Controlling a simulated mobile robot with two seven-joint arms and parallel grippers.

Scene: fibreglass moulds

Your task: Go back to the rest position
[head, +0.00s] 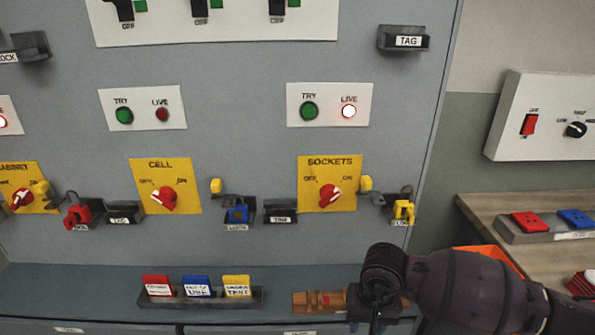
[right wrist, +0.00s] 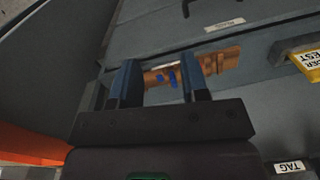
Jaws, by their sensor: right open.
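My right gripper (head: 365,322) is low in the head view, its arm coming in from the right. It hangs over the grey ledge at the foot of the panel. In the right wrist view its two blue-grey fingers (right wrist: 160,80) stand apart with nothing gripped. A brown wooden object (head: 316,302) lies on the ledge just left of the gripper and is partly hidden by it. In the right wrist view this wooden object (right wrist: 222,60) shows beyond and between the fingers, with small blue marks. My left gripper is not in view.
A rack (head: 200,303) of red, blue and yellow tags stands on the ledge. The grey panel (head: 240,150) carries yellow switch plates, padlocks on hooks and a TAG holder (head: 403,40). At right are a wooden bench (head: 480,212) and an orange thing (head: 488,258) behind my arm.

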